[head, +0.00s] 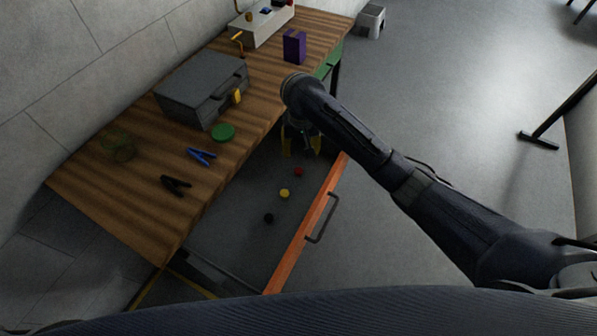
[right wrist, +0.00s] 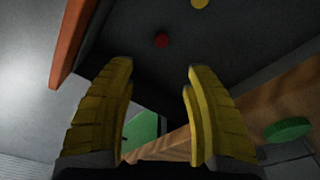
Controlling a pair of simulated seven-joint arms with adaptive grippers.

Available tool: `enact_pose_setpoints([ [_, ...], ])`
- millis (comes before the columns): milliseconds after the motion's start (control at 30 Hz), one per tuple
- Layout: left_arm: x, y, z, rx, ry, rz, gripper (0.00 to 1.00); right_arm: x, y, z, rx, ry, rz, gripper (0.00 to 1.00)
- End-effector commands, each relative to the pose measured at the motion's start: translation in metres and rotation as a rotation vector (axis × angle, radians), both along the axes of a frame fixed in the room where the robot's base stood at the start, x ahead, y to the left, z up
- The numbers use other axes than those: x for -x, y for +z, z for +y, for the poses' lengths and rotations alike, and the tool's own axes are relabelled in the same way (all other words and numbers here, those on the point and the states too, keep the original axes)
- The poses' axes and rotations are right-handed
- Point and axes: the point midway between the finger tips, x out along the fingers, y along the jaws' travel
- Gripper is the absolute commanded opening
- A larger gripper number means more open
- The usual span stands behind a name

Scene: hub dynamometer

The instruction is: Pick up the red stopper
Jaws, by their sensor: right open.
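The red stopper (head: 299,171) is a small round piece lying on the floor of the open dark drawer. It also shows in the right wrist view (right wrist: 162,40), near the top middle. My right gripper (head: 301,149) hangs over the far end of the drawer, with its yellow fingers pointing down. In the right wrist view its fingers (right wrist: 160,72) are spread apart with nothing between them, and the red stopper appears beyond the fingertips, apart from them. My left gripper is not in view.
A yellow stopper (head: 285,193) and a black stopper (head: 268,218) lie in the same drawer, behind its orange front (head: 303,236). On the wooden bench are a green disc (head: 223,132), blue clamp (head: 201,156), black clamp (head: 175,184), grey case (head: 199,87) and purple box (head: 294,46).

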Motion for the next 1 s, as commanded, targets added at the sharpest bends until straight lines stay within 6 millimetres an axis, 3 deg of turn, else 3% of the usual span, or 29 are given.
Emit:
enact_pose_setpoints([
  [600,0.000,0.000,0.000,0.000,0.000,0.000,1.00,-0.010,-0.089,0.000,0.000,-0.002,0.004,0.53],
  [1000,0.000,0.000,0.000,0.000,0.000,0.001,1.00,-0.013,-0.109,0.001,0.000,-0.002,0.003,0.53],
])
